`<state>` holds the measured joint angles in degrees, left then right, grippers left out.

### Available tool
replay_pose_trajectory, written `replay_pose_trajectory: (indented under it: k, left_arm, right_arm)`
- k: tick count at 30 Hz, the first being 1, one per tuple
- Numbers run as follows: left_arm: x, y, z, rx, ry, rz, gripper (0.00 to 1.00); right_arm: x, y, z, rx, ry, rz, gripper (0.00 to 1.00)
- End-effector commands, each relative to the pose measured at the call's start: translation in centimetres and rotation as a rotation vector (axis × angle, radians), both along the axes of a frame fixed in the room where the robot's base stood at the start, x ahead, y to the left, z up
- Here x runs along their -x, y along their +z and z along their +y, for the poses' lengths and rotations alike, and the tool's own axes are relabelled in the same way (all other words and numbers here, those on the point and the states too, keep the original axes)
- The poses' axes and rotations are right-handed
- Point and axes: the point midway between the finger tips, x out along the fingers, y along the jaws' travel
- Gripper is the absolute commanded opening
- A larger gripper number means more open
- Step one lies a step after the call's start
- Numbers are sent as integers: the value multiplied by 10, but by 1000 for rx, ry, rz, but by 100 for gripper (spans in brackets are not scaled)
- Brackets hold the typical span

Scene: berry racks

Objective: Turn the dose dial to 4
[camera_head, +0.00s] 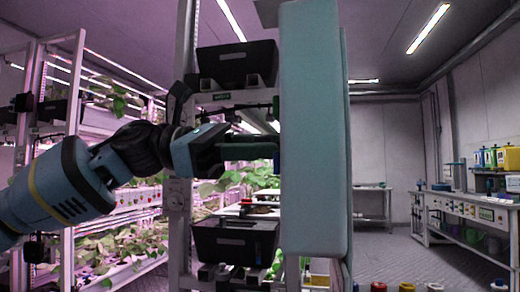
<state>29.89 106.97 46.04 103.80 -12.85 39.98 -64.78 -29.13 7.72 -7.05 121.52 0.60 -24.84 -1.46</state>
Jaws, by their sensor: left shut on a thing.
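My left gripper (272,150) reaches in from the left and points right, level with the middle of the picture. Its dark fingers end at the edge of a tall teal panel (315,130). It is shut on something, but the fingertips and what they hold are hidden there. I cannot make out the dose dial or its numbers for certain. A small round pale fitting (178,187) shows on the rack post, below and left of the gripper. My right gripper is not in view.
Plant racks (70,190) stand at the left. A black bin (237,64) sits above the gripper and another black bin (235,243) below it. A white bench (470,208) with bottles and a small green display stands at the right.

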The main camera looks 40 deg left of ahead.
Motion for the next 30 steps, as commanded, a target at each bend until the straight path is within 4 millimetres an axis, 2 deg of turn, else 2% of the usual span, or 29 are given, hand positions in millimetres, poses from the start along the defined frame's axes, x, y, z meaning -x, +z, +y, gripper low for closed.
replay_pose_trajectory:
  k: [10,11,15,25,30]
  left_arm:
    - [0,1,0,-2,1,-6,5]
    - [0,1,0,-2,1,-6,31]
    - [0,1,0,-2,1,-4,49]
    - [2,1,2,0,1,-3,49]
    - [13,3,20,3,2,-7,49]
  right_arm:
    - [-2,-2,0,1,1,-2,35]
    - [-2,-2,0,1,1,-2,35]
    - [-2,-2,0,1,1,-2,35]
    - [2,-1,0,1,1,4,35]
    - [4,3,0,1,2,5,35]
